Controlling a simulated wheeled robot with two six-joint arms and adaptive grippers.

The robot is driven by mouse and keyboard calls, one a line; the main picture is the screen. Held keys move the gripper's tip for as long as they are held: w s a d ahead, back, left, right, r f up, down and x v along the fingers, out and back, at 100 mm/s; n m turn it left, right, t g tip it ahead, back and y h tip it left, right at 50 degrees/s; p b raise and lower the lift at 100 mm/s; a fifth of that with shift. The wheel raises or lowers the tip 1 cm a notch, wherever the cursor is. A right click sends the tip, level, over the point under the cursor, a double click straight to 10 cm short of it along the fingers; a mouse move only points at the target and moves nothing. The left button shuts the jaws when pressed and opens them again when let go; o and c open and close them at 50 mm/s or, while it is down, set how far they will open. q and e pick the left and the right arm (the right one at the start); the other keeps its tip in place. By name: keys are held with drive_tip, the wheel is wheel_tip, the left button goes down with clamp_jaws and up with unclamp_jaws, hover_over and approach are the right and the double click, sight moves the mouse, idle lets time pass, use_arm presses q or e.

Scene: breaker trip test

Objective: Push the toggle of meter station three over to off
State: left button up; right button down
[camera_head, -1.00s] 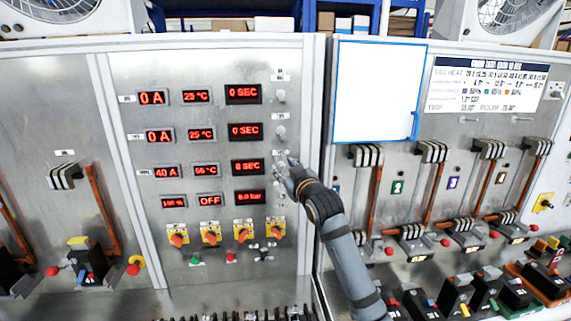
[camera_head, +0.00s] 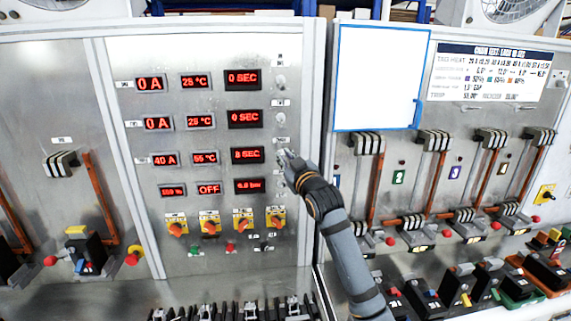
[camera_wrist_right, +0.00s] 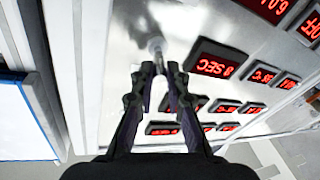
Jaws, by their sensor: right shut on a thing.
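Meter station three is the third row of red displays on the steel panel, with its seconds display (camera_head: 247,155) nearest the toggle column. Its toggle sits right of that display and is mostly hidden by my right gripper (camera_head: 285,157) in the head view. In the right wrist view, the metal toggle (camera_wrist_right: 156,46) stands out from the panel at the tips of my right gripper (camera_wrist_right: 158,72). The fingers are shut on it near its end. Which way the toggle leans is hard to tell. My left gripper is not in view.
Two more toggles, the upper (camera_head: 281,82) and the second (camera_head: 281,119), stand above in the same column. Orange-and-yellow rotary switches (camera_head: 243,221) sit below. A panel edge post (camera_head: 312,120) and a blue-framed white board (camera_head: 378,78) stand to the right.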

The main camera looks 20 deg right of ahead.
drive_tip(key=shift+w+d+f+n+t+y+b, duration=0.15)
drive_tip(key=shift+f+n+t+y+b, duration=0.5)
drive_tip(key=shift+t+b, duration=1.45)
drive_tip(key=shift+w+a+f+n+t+y+b, duration=0.1)
drive_tip(key=shift+w+f+n+t+y+b, duration=0.5)
drive_tip(key=shift+b, duration=2.85)
drive_tip(key=shift+s+d+f+n+t+y+b, duration=0.1)
drive_tip(key=shift+s+f+n+t+y+b, duration=0.15)
drive_tip(key=shift+f+n+t+b, duration=1.8)
wheel_tip(320, 180, up, 2)
drive_tip(key=shift+r+m+g+b, duration=0.1)
drive_tip(key=shift+m+g+b, duration=0.45)
drive_tip(key=shift+m, duration=0.55)
drive_tip(key=c, duration=1.3)
unclamp_jaws()
drive_tip(key=shift+c, duration=0.2)
drive_tip(key=shift+s, duration=0.1)
drive_tip(key=v, duration=1.2)
